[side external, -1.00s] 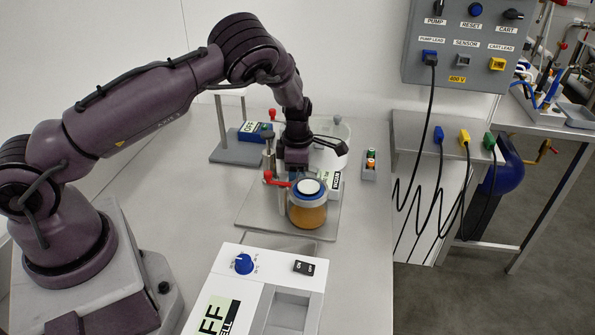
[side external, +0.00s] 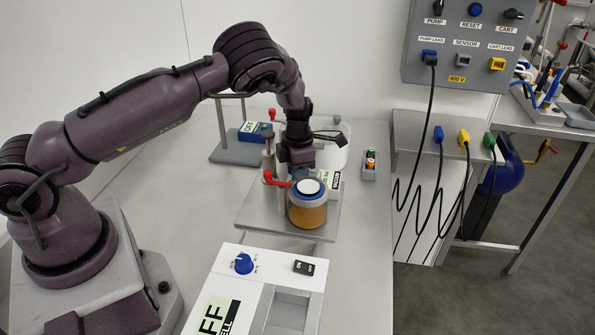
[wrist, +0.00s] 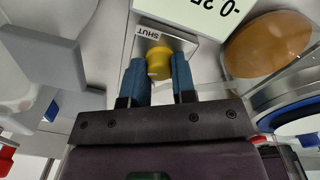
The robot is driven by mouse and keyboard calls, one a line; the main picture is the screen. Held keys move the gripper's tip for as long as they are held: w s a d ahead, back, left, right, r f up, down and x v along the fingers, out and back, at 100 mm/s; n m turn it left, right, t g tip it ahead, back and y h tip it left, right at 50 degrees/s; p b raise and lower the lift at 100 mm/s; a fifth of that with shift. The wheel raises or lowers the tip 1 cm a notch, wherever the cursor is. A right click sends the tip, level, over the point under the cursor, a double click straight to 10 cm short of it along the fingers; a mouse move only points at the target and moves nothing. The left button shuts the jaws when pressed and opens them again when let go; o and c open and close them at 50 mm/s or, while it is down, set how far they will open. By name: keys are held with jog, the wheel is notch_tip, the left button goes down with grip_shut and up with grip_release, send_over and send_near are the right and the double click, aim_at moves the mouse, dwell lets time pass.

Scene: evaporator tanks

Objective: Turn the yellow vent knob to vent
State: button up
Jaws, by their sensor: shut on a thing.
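The yellow vent knob (wrist: 158,60) sits on a small metal plate in the wrist view, beside a label reading SHUT (wrist: 149,33). My gripper (wrist: 159,78) has its two blue fingers on either side of the knob and is shut on it. Which way the knob points is hard to tell. In the side view my gripper (side external: 302,168) reaches down behind the amber jar, and the knob is hidden there. A white display panel (wrist: 195,12) with dark digits, partly cut off, stands beside the knob.
A jar of amber liquid (side external: 309,216) with a blue-rimmed lid stands close in front of my gripper. A red-handled valve (side external: 277,180) is just left of it. A white round vessel (side external: 335,150) stands behind. A white control box (side external: 250,288) is in the foreground.

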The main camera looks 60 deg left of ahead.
jog(key=shift+n, duration=0.8)
jog(key=o, duration=0.9)
jog(key=r, duration=1.3)
jog(key=shift+d, duration=0.2)
